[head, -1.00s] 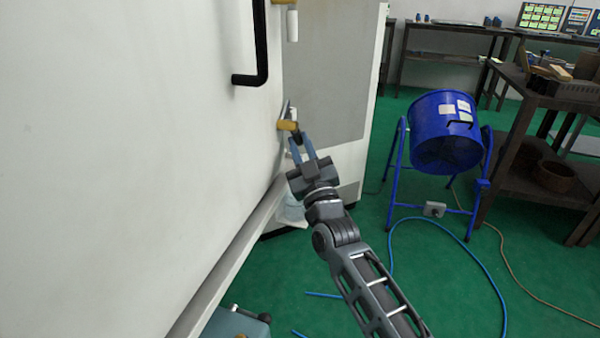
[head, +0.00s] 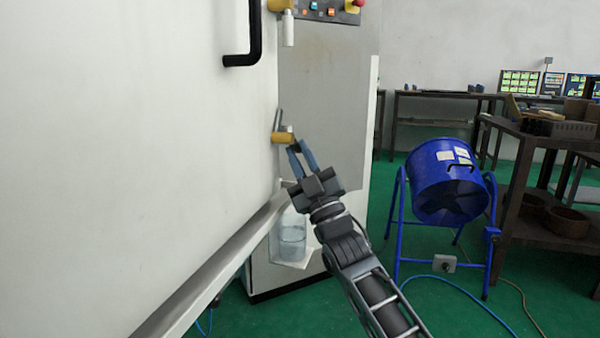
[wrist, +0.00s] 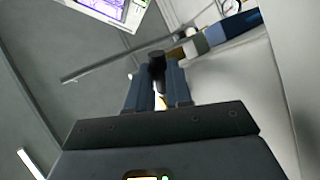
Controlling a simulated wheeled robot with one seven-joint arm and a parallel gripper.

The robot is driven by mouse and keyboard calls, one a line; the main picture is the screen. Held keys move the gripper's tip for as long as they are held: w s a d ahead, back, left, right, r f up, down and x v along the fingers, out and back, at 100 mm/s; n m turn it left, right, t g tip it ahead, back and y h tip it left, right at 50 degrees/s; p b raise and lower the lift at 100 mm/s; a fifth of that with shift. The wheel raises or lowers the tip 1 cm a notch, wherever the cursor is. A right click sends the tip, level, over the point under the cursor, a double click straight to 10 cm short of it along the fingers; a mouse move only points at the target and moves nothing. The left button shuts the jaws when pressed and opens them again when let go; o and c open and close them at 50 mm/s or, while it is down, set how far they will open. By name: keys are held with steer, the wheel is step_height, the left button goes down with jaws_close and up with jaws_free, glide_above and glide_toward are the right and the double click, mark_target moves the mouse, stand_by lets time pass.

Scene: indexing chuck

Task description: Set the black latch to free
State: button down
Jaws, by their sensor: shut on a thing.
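The black latch (wrist: 157,66) shows in the wrist view as a dark rounded end between my fingertips. My gripper (wrist: 157,76) is shut on it. In the head view my gripper (head: 297,150) reaches up to the edge of the large white door (head: 140,150), just below a yellow cylinder (head: 283,137) and a thin grey bar (head: 277,121). In that view the fingertips mostly hide the latch, and its setting cannot be read.
A black door handle (head: 255,40) and a second yellow fitting (head: 279,5) sit higher up. A control panel (head: 315,10) is above. A blue drum (head: 440,180) on a stand is at right, with a dark workbench (head: 520,175) behind.

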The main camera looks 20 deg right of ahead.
steer(key=shift+n+y, duration=0.3)
steer(key=c, duration=1)
jaws_free()
steer(key=shift+c, duration=0.2)
steer(key=p+v, duration=0.1)
steer(key=v, duration=0.6)
steer(key=shift+s+f, duration=0.25)
steer(key=shift+f, duration=0.05)
steer(key=shift+d, duration=0.1)
steer(key=shift+c, duration=0.2)
